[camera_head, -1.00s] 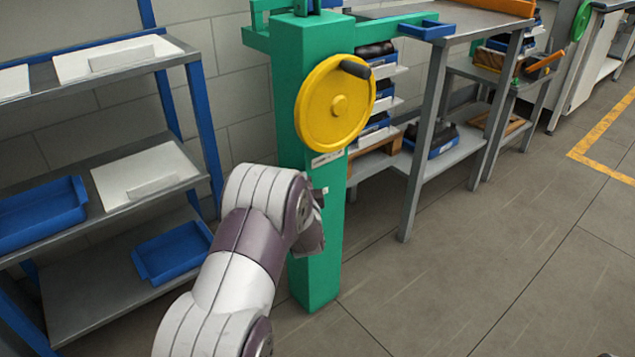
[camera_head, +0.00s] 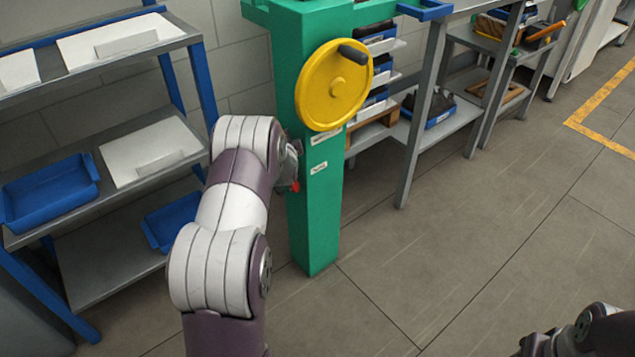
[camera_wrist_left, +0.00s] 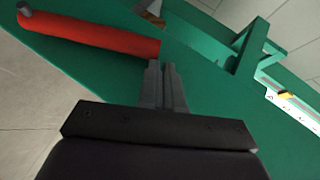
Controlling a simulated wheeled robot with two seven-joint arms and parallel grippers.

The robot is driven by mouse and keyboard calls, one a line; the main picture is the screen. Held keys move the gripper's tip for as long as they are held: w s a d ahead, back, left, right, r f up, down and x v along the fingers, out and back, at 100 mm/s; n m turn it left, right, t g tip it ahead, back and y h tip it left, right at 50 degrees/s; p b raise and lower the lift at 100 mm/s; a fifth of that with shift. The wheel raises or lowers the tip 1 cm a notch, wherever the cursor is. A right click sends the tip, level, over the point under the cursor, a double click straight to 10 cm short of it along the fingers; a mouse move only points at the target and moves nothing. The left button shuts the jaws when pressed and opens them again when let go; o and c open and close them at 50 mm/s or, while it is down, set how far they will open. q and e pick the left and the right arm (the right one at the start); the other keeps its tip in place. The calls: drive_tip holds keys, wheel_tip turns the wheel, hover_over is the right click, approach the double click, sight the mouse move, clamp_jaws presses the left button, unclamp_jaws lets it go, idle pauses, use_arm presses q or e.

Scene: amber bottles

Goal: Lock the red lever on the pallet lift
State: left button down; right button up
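The red lever (camera_wrist_left: 90,33) is a rounded red bar at the upper left of the left wrist view, lying across the green column (camera_wrist_left: 215,110). In the head view only a small red bit of the lever (camera_head: 296,186) shows beside the green column (camera_head: 318,225). My left gripper (camera_wrist_left: 161,68) has its two fingers together, close by the lever's right end, with nothing visible between them. Whether they touch the lever cannot be told. In the head view my left wrist hides most of this gripper. Dark parts of my right gripper (camera_head: 545,345) show at the lower right corner, cut off.
A yellow handwheel (camera_head: 333,85) with a dark knob sits on the column above my left wrist. A grey shelf rack with blue trays (camera_head: 48,190) stands at the left. A metal workbench (camera_head: 422,110) stands at the right. The floor in front is clear.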

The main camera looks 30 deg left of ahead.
use_arm(q)
drive_tip(key=shift+a+r, duration=0.15)
drive_tip(key=shift+r, duration=0.1)
drive_tip(key=p+v, duration=0.3)
drive_tip(key=v, duration=0.9)
drive_tip(key=shift+s+d+p, duration=0.25)
drive_tip(key=shift+s+p, duration=0.05)
drive_tip(key=shift+p, duration=0.05)
drive_tip(key=shift+f, duration=0.1)
